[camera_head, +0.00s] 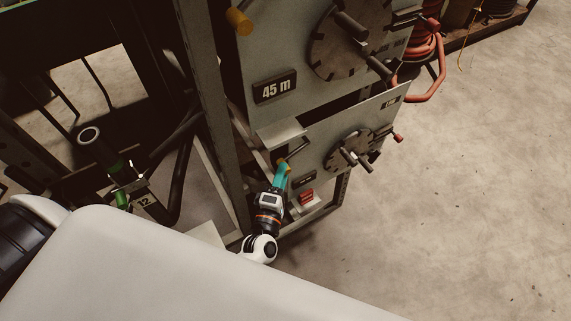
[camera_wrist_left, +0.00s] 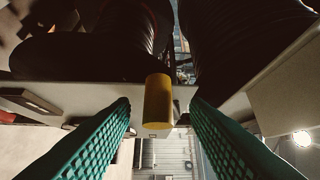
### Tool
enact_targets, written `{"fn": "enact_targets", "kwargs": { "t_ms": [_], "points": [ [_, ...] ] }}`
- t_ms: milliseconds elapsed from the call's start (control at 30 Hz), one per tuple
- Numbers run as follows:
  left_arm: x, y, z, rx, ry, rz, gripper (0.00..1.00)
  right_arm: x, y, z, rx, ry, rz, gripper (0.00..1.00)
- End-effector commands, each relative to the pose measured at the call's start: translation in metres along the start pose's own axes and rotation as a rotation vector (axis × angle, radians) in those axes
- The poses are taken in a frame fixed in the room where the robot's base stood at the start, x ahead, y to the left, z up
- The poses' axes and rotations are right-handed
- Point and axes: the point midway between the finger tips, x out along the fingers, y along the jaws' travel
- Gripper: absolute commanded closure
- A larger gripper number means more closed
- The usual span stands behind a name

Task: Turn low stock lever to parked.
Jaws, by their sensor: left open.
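The low stock lever appears to be the lever on the lower grey panel, with a thin dark rod (camera_head: 297,150) and a yellow grip. In the left wrist view its yellow cylindrical grip (camera_wrist_left: 158,98) stands between and slightly beyond my two teal fingers. My left gripper (camera_head: 281,174) is open around or just short of the grip, with a gap on both sides in the left wrist view (camera_wrist_left: 160,108). In the head view the fingers partly cover the grip. I cannot tell whether either finger touches it. My right gripper is not in view.
An upper panel carries a "45 m" plate (camera_head: 275,89), a large dark dial (camera_head: 350,40) and another yellow knob (camera_head: 239,20). A smaller dial (camera_head: 347,152) sits on the lower panel. A red hose coil (camera_head: 425,45) hangs behind. The floor at right is clear.

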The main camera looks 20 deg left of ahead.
Motion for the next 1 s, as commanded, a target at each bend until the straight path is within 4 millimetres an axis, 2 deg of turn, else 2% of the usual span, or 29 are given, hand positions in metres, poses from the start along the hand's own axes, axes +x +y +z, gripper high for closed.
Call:
{"fn": "enact_targets", "kwargs": {
  "t_ms": [33, 100, 300, 467, 700, 733, 900, 1000],
  "points": [
    [-0.013, 0.004, 0.0, 0.0, 0.001, 0.003, 0.58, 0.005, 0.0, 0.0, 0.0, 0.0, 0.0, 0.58],
    [-0.028, 0.004, 0.0, 0.0, 0.003, 0.005, 0.58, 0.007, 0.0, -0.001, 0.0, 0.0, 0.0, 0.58],
    [-0.058, 0.003, -0.001, 0.002, 0.004, 0.004, 0.58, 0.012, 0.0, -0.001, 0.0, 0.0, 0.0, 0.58],
    [-0.067, 0.002, -0.001, 0.002, 0.003, 0.003, 0.58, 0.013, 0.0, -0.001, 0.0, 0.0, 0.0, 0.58],
    [-0.068, 0.001, -0.001, 0.002, 0.003, 0.002, 0.58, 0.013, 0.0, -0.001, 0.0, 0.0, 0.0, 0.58],
    [-0.068, 0.001, -0.001, 0.002, 0.003, 0.002, 0.6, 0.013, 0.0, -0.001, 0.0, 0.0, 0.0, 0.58],
    [-0.065, -0.004, -0.002, 0.027, -0.008, 0.0, 0.88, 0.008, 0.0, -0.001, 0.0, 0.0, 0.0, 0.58],
    [-0.059, -0.012, -0.004, 0.085, -0.031, -0.002, 1.0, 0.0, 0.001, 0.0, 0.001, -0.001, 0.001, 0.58]
  ]
}}
